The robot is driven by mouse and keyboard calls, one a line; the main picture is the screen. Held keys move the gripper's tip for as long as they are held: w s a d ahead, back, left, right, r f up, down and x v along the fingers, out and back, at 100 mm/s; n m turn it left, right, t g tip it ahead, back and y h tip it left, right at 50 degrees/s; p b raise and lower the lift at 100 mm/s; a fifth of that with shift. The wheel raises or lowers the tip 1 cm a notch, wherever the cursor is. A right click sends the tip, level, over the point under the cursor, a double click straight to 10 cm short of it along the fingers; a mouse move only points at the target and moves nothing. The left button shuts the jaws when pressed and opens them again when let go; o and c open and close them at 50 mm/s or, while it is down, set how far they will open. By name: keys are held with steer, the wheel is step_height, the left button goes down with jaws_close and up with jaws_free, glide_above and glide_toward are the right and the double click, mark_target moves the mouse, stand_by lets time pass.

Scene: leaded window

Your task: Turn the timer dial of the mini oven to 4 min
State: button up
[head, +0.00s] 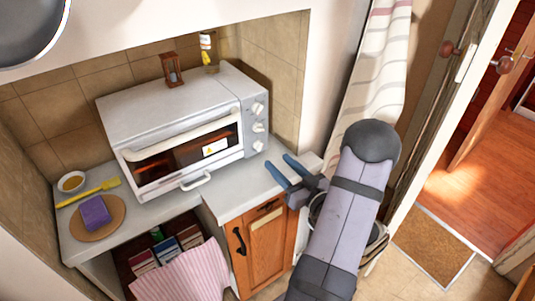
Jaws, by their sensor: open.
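The mini oven (165,100) is a pale grey box on the counter, its front turned toward the lower right. Its control panel (249,118) on the right end of the front carries three white knobs: a top knob (257,108), a middle knob (258,127) and a bottom knob (258,145). Their markings are too small to read, so I cannot tell which is the timer or where any points. My gripper (279,162) has two blue fingers, apart and empty. In the picture it is just below and right of the bottom knob, not visibly touching it.
An hourglass (172,70) and a small bottle (208,50) stand on top. A purple sponge (95,212) on a round board (112,220), a yellow brush (88,193) and a bowl (72,182) lie left. A striped curtain (375,75) hangs right.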

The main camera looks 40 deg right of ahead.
mark_target(259, 146)
steer(key=n, duration=0.7)
steer(key=shift+a, duration=0.1)
steer(key=n, duration=0.6)
steer(key=shift+w, duration=0.1)
steer(key=w+p, duration=0.2)
steer(key=w, duration=0.3)
steer(key=shift+w, duration=0.25)
steer(key=shift+w+p, duration=0.35)
steer(key=shift+w, duration=0.45)
steer(key=c, duration=1)
